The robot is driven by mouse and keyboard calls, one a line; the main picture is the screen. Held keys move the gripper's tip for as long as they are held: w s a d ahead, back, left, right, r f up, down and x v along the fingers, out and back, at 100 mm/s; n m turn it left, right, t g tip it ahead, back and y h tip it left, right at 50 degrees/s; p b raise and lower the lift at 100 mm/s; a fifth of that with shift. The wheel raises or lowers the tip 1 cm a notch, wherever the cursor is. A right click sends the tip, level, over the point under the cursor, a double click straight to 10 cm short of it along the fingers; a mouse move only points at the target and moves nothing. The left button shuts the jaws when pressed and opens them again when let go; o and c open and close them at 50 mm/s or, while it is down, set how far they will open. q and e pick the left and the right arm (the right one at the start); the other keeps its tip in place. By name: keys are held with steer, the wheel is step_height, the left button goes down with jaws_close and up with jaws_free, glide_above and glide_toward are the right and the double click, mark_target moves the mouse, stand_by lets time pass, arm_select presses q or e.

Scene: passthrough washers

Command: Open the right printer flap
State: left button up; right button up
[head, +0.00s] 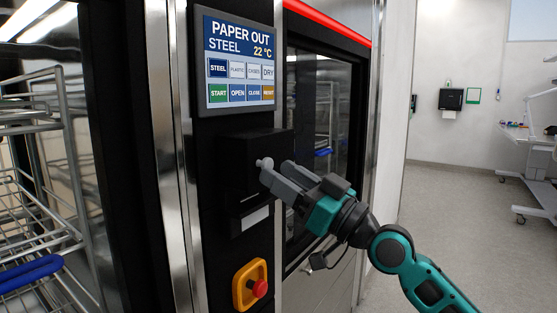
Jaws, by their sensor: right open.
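The printer flap (238,165) is a black panel on the dark column below the control screen. A small round grey knob (264,163) shows at its right side. White paper or a white label (255,217) shows in the lower part of the printer unit. My right gripper (270,178) is open, with its grey fingers at the knob and lower right part of the flap. I cannot tell whether the fingers touch the knob. The fingers hide part of the printer's right edge. My left gripper is not in view.
The control screen (238,58) above reads "PAPER OUT". A yellow emergency stop with a red button (258,288) sits below the printer. A wire rack (40,190) stands at the left. The floor at the right is open, with a wheeled cart (535,160) beyond.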

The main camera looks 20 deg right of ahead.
steer(key=shift+x, duration=0.85)
steer(key=shift+f, duration=0.1)
steer(key=shift+c, duration=0.2)
jaws_close()
